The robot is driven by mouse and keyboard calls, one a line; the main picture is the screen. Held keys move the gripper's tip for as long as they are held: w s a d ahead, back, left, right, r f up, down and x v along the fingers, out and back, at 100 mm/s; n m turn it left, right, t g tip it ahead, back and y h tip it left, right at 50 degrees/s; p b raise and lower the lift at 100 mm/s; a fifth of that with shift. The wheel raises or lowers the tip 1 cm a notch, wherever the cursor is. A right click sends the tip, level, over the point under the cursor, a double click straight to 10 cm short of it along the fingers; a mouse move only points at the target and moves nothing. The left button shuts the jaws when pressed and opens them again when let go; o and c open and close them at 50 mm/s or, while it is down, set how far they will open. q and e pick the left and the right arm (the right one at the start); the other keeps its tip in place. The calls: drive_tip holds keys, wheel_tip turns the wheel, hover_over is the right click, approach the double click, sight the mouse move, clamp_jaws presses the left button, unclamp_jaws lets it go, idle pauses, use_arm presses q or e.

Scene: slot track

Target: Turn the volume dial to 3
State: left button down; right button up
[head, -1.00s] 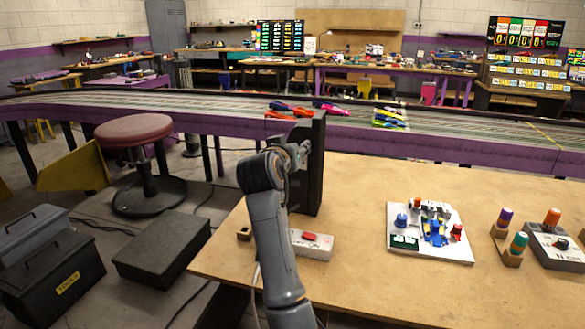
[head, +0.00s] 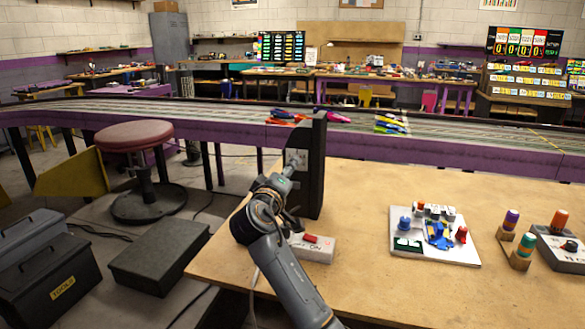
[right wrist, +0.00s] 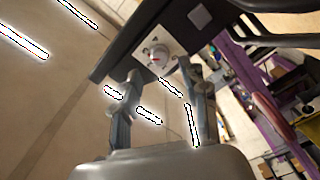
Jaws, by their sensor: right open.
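The volume dial (right wrist: 156,56) is a small round knob with a red mark on a pale plate, on the front of a dark upright speaker box (head: 314,190). The speaker box also fills the top of the right wrist view (right wrist: 118,50). The numbers around the dial are too small to read. My right gripper (head: 291,172) is in front of the dial plate in the head view. In the right wrist view, its two fingers (right wrist: 162,88) are apart, with the dial seen beyond and between them. I cannot tell whether they touch it. My left gripper is not in view.
A white power strip (head: 312,248) with a red switch lies near my right arm. A white board with a blue car and parts (head: 462,251) sits mid-table. Bottles and a grey box (head: 563,250) stand at the right. A stool (head: 134,137) and black cases are left.

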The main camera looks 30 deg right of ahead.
drive_tip(key=shift+x, duration=2.15)
drive_tip(key=shift+c, duration=0.6)
clamp_jaws()
